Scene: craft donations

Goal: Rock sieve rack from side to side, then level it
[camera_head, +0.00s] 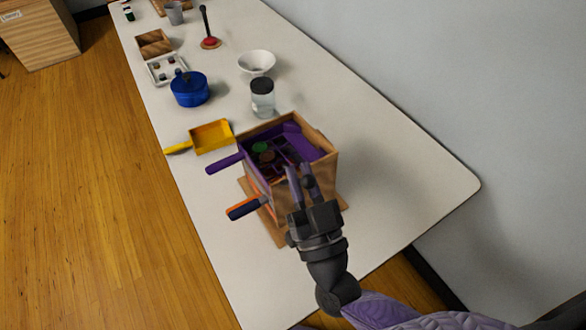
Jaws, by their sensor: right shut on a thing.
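The sieve rack (322,181) is a wooden box-like frame near the front end of the white table. A purple sieve (288,132) with a purple handle sits in its top and holds several small dark, green and brown pieces. An orange and dark-blue handle (246,207) sticks out lower on its left side. My right gripper (301,180) reaches over the rack's near side with its fingers pointing down into the top. It is shut on a part there; its fingertips hide exactly which part. My left gripper is not in view.
A yellow scoop (212,136) lies just beyond the rack. A glass jar with a dark lid (262,98), a white bowl (257,62) and a blue pot (189,89) stand farther back. The table's right side and front are clear; a wall borders its right.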

